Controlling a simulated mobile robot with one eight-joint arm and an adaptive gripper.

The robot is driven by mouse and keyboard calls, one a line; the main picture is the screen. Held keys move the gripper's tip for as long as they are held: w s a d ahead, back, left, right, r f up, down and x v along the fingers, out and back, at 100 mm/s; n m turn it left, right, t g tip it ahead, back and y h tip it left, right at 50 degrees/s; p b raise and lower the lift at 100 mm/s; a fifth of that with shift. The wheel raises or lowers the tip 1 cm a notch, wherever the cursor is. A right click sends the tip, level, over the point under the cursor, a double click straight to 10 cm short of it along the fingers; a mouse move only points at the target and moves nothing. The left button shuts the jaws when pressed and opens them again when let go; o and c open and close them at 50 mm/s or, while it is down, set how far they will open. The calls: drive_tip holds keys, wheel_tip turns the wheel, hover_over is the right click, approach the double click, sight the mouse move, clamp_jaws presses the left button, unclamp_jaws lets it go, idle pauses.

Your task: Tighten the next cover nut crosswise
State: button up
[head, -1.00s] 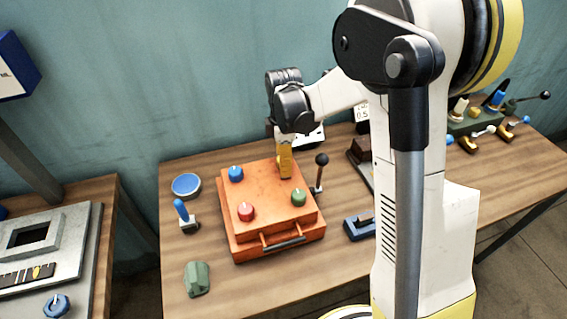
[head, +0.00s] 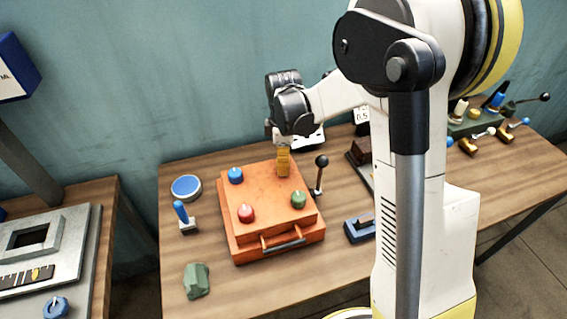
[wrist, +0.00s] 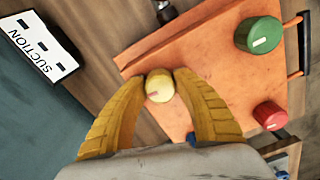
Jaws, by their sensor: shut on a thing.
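The orange cover (head: 266,190) lies on the bench and carries coloured nuts. A blue nut (head: 235,175) is at its back left, a red nut (head: 246,213) at its front left and a green nut (head: 298,199) at its front right. The green nut (wrist: 258,34) and red nut (wrist: 270,115) also show in the wrist view. My gripper (head: 283,172) is over the back right corner. In the wrist view its yellow fingers (wrist: 160,78) are shut on a yellow nut (wrist: 159,86), one on each side. The head view hides this nut behind the fingers.
A lever with a dark knob (head: 321,161) stands close right of the cover. A sign reading SUCTION (wrist: 41,45) is behind. A blue-topped round dish (head: 186,187), a blue-handled tool (head: 183,214) and a green block (head: 197,281) lie left; a blue block (head: 359,228) lies right.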

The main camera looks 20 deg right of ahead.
drive_tip(key=m, duration=0.6)
drive_tip(key=shift+b, duration=0.3)
drive_tip(key=m, duration=0.5)
drive_tip(key=shift+m, duration=0.3)
drive_tip(key=m, duration=1)
drive_tip(key=shift+a+m+b, duration=0.1)
drive_tip(key=shift+m+b, duration=0.25)
drive_tip(key=shift+m, duration=0.05)
drive_tip(key=o, duration=1.2)
